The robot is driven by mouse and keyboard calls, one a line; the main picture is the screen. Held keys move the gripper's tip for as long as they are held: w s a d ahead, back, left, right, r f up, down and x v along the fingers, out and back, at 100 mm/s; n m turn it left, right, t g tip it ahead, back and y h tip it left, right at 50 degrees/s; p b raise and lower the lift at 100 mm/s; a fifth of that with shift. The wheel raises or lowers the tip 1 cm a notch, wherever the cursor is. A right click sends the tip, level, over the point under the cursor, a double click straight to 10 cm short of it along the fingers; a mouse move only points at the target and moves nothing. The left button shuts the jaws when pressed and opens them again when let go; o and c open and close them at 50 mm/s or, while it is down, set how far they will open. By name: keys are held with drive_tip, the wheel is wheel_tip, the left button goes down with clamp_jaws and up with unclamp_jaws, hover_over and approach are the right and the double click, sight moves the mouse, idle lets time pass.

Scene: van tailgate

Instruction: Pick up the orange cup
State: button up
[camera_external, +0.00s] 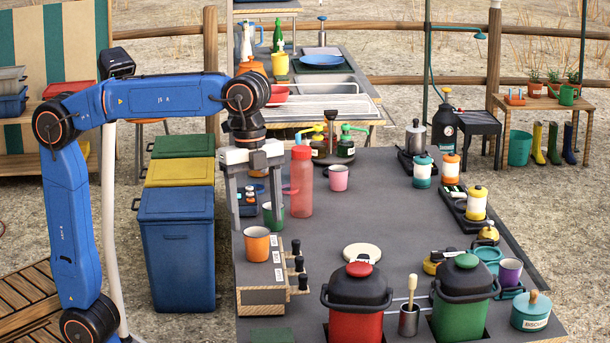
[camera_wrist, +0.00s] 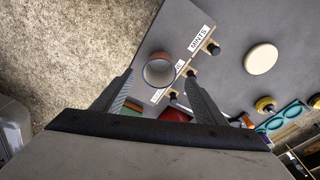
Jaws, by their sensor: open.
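The orange cup (camera_external: 257,247) stands upright on top of a low dispenser box (camera_external: 262,275) at the left edge of the grey counter. My gripper (camera_external: 255,219) is open and empty, pointing down just above and slightly behind the cup in the external view. No contact between finger and cup can be made out.
A green cup (camera_external: 274,217) stands close behind the right finger. A red bottle (camera_external: 302,185) and a pink cup (camera_external: 338,178) are farther back. Black knobs (camera_external: 297,264) project from the box. The red canister (camera_external: 356,305) stands in front right. The counter's middle is clear.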

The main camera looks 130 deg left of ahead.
sight(257, 235)
drive_tip(key=shift+w+d+f, duration=0.15)
drive_tip(key=shift+f, duration=2.55)
drive_tip(key=c, duration=1.1)
